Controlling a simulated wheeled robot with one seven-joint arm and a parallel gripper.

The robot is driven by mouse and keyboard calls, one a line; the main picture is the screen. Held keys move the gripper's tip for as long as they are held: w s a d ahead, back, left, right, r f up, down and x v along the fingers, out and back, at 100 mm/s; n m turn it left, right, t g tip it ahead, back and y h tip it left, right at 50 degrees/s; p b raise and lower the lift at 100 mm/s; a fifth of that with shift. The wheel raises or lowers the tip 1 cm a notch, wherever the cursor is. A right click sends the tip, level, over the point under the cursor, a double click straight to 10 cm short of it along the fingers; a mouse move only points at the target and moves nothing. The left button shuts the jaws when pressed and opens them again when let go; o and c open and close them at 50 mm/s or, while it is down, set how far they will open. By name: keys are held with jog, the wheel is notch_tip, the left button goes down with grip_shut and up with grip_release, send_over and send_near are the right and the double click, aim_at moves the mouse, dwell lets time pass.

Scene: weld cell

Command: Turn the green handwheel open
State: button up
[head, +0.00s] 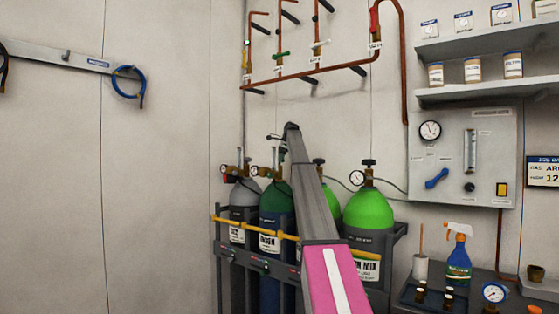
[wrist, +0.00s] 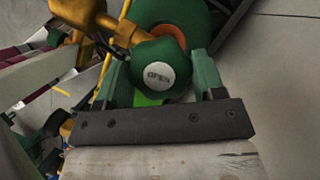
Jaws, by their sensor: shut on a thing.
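The green handwheel (wrist: 157,70) is in the wrist view, a rounded knob with a white round label that appears to read OPEN. It sits on a brass valve body (wrist: 85,12) above a dark green cylinder, which the head view also shows (head: 276,196). My gripper (wrist: 162,72) has its two green fingers on either side of the handwheel and is shut on it. In the head view my arm reaches up in front of the rack, and its end hides most of the handwheel and fingers.
A grey cylinder (head: 243,192) stands left of the dark green one and a bright green cylinder (head: 370,208) right, all in a rack with a yellow bar (head: 232,221). Copper pipes (head: 310,72) run above. A bench with a spray bottle (head: 458,258) is at right.

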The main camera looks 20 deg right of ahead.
jog(key=shift+n, duration=0.4)
jog(key=o, duration=0.9)
jog(key=shift+d+r, duration=0.1)
